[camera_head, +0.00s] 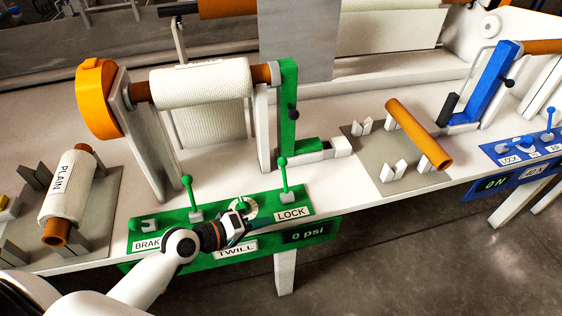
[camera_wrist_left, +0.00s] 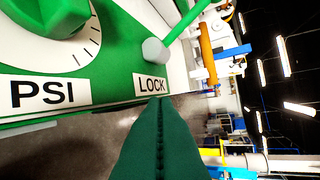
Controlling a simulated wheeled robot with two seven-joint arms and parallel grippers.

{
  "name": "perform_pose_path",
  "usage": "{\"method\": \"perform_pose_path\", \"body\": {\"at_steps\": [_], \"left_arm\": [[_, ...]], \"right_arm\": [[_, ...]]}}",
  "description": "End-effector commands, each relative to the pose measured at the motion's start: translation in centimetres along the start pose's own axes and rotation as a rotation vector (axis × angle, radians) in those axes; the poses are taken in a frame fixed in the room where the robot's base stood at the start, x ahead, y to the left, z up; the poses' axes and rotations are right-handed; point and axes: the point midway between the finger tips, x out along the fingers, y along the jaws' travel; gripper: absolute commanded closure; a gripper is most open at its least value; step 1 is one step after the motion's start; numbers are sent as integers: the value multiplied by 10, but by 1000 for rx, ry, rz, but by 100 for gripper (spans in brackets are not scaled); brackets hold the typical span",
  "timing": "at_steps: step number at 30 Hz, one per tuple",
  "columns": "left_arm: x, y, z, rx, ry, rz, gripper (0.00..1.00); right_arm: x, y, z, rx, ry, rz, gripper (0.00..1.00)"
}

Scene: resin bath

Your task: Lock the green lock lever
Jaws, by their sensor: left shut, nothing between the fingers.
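The green lock lever (camera_head: 284,178) stands nearly upright on the green panel, just above the LOCK label (camera_head: 292,213). In the left wrist view its green rod (camera_wrist_left: 184,24) rises to the upper right from a grey pivot (camera_wrist_left: 155,51). My left gripper (camera_head: 242,208) is over the panel, left of the lock lever and near the dial. In the left wrist view its shut fingers (camera_wrist_left: 159,102) point at the LOCK label, with nothing between them and apart from the lever. My right gripper is not in view.
A green brake lever (camera_head: 190,192) stands at the panel's left. The dial (camera_head: 246,206) lies between the levers, partly behind my gripper. A tall green post (camera_head: 288,110) holds the white fabric roll (camera_head: 203,83) behind. A blue panel (camera_head: 525,148) is at right.

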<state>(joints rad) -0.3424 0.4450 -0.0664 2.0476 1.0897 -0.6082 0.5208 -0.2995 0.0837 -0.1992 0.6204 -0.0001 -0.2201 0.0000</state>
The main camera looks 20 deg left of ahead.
Motion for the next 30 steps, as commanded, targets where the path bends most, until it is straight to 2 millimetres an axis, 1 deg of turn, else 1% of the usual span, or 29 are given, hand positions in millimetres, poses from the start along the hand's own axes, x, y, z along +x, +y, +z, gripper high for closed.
{"method": "perform_pose_path", "body": {"at_steps": [1, 3, 6, 10, 12, 15, 24, 28, 30], "left_arm": [[-1, -6, 19, -76, -38, -47, 100], [-4, -15, 44, -194, -89, -116, 100], [-9, -22, 74, -335, -149, -193, 100], [-15, -28, 100, -453, -200, -257, 100], [-17, -29, 106, -487, -213, -274, 100], [-18, -30, 110, -504, -221, -284, 100], [-17, -30, 110, -503, -220, -283, 100], [-8, -34, 114, -503, -221, -284, 100], [2, -37, 117, -504, -220, -285, 100]], "right_arm": [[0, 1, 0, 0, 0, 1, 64], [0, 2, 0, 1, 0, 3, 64], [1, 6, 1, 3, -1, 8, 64], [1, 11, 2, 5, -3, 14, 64], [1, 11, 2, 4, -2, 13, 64], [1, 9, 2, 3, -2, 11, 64], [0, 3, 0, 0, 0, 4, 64], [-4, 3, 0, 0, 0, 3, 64], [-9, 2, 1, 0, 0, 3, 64]]}}
